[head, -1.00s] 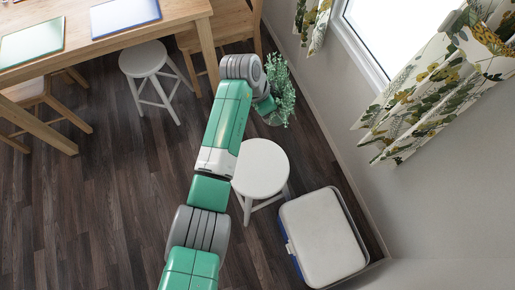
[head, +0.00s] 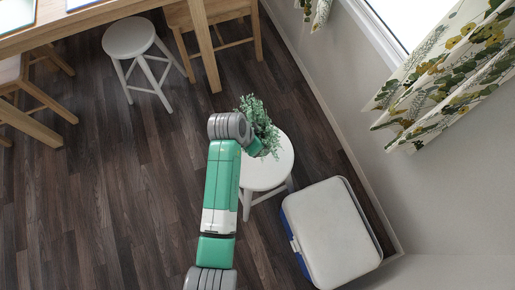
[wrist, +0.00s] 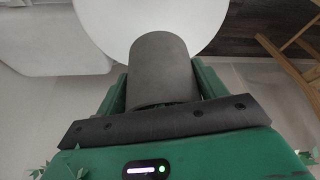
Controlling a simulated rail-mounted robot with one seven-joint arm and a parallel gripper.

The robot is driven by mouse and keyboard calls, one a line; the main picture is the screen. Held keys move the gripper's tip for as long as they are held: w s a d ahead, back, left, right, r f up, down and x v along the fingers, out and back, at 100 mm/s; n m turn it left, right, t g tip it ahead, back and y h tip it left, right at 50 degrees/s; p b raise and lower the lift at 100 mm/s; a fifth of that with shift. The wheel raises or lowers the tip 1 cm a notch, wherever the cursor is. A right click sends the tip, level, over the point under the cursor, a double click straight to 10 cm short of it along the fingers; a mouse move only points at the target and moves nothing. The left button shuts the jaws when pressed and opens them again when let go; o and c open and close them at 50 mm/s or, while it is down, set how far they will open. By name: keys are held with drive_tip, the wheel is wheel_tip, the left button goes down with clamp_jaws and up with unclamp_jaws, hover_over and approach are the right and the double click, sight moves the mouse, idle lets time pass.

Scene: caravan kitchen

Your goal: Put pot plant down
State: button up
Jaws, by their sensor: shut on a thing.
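The pot plant's green leaves (head: 260,122) show in the head view at the far edge of the white round stool (head: 268,168). In the wrist view its plain grey pot (wrist: 163,65) stands out between the green fingers of my gripper (wrist: 163,88), which is shut on it. A few leaves show at the lower corners there. The white stool top (wrist: 150,18) lies beyond the pot's end in the wrist view. The pot is over or beside the stool top; I cannot tell whether it touches it. My arm partly hides the gripper and pot in the head view.
A white-lidded box (head: 330,232) stands right of the stool, close to the wall. A second white stool (head: 130,40), a wooden chair (head: 213,20) and a wooden table (head: 80,22) are at the top left. A curtain (head: 445,75) hangs at the right.

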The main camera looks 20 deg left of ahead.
wheel_tip(320, 180, down, 8)
drive_tip(key=shift+r+b, duration=0.25)
drive_tip(key=shift+b, duration=0.85)
drive_tip(key=shift+f, duration=0.2)
drive_tip(key=o, duration=1.3)
drive_tip(key=p+v, duration=0.4)
drive_tip(key=v, duration=0.8)
drive_tip(key=shift+r, duration=0.2)
